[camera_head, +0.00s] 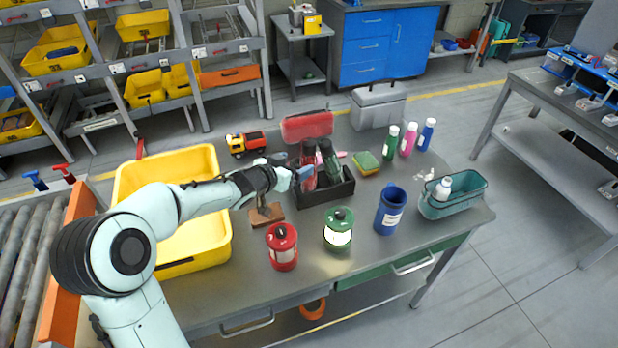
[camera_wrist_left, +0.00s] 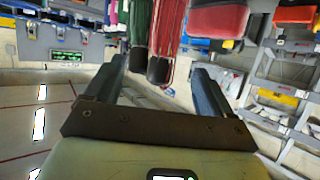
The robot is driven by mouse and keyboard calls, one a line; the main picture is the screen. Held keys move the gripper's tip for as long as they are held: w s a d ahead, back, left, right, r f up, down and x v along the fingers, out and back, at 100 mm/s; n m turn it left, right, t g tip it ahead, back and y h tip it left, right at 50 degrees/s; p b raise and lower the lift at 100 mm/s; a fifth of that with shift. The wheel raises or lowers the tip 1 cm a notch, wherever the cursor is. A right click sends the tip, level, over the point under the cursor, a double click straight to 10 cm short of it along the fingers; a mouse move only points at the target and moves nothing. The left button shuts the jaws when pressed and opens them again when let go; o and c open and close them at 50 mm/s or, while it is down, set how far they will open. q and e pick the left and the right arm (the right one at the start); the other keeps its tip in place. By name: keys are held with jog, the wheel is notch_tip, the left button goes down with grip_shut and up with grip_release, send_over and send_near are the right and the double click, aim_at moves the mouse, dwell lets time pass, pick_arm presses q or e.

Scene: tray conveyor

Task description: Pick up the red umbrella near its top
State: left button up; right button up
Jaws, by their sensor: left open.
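The red umbrella (camera_head: 308,181) stands in a black box (camera_head: 338,192) on the workbench, beside a dark green umbrella (camera_head: 329,158). My left gripper (camera_head: 295,169) is open at the box's left side, close to the red umbrella's upper part and partly covering it. In the left wrist view the red umbrella (camera_wrist_left: 172,30) and the green umbrella (camera_wrist_left: 141,22) appear upside down, with their dark ends in line with the gap between my left gripper's (camera_wrist_left: 157,78) fingers. I see no contact, and nothing is gripped. My right gripper is not in view.
A red toolbox (camera_head: 307,126) stands behind the box. A yellow bin (camera_head: 215,215) lies under my left arm. Several bottles stand at the back right.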

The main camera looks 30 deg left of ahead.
aim_at(305, 157)
pick_arm(q)
jog(key=shift+x, duration=0.75)
jog(key=x, duration=0.1)
jog(key=b+x, duration=0.1)
jog(key=x, duration=0.2)
jog(key=shift+w+a+f, duration=0.2)
jog(key=shift+a+f, duration=0.05)
jog(key=shift+w, duration=0.35)
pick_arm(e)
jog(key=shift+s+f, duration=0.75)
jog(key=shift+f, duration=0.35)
pick_arm(q)
jog(key=c, duration=1.5)
grip_shut()
jog(key=shift+r, duration=0.1)
